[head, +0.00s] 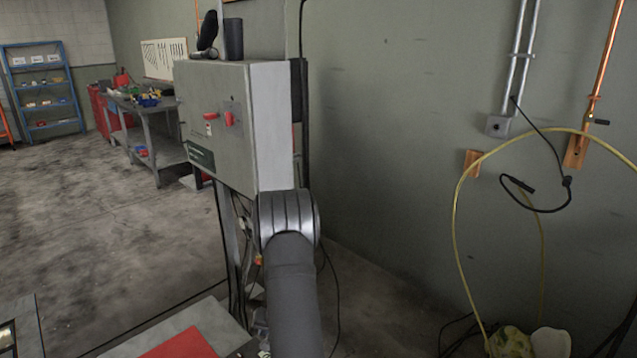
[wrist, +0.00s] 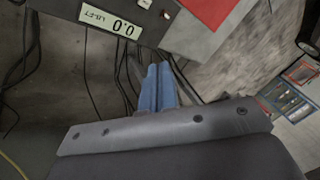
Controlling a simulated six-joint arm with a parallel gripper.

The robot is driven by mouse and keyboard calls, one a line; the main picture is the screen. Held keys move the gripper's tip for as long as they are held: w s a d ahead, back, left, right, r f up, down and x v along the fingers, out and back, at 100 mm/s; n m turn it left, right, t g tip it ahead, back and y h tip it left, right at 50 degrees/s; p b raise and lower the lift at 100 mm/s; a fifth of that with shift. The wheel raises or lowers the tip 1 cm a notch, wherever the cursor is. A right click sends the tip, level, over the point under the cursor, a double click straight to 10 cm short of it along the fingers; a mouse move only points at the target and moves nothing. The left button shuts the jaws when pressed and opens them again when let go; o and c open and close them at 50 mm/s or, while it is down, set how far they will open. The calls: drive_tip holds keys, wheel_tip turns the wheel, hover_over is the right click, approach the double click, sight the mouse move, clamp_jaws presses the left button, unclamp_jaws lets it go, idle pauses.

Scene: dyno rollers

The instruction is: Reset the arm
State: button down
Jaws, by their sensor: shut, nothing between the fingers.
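My gripper (wrist: 157,86) shows in the wrist view as two blue fingers held together beyond the grey housing. It is shut and empty, with nothing touching its tips that I can see. In the head view my grey arm rises from the bottom centre to a joint in front of a control cabinet, and my gripper is not visible there. The grey control cabinet (head: 222,125) has red switches on its front and a dark cup (head: 233,39) on top.
A grey surface with a red patch (head: 183,345) lies at the lower left; the red patch also shows in the wrist view (wrist: 207,10). A panel reads 0.0 (wrist: 109,20). Cables hang near my gripper. A yellow hose (head: 455,225) hangs right. A workbench (head: 155,135) stands back left.

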drive_tip(key=s+d+r+n+h, duration=0.2)
drive_tip(key=s+d+r+n, duration=0.3)
drive_tip(key=d+r+n, duration=0.35)
drive_tip(key=a+f+m, duration=0.1)
drive_tip(key=m, duration=0.1)
drive_tip(key=s+a+f+m+y, duration=0.1)
drive_tip(key=s+a+f+m+g, duration=0.1)
drive_tip(key=m, duration=0.1)
drive_tip(key=shift+f+m+y, duration=0.35)
drive_tip(key=shift+y, duration=0.05)
idle(1.8)
wheel_tip(320, 180, up, 4)
drive_tip(key=w+d+n+h, duration=0.1)
drive_tip(key=w+d+n, duration=0.1)
drive_tip(key=n, duration=0.3)
drive_tip(key=w+x, duration=0.1)
drive_tip(key=x, duration=0.5)
drive_tip(key=shift+t, duration=0.4)
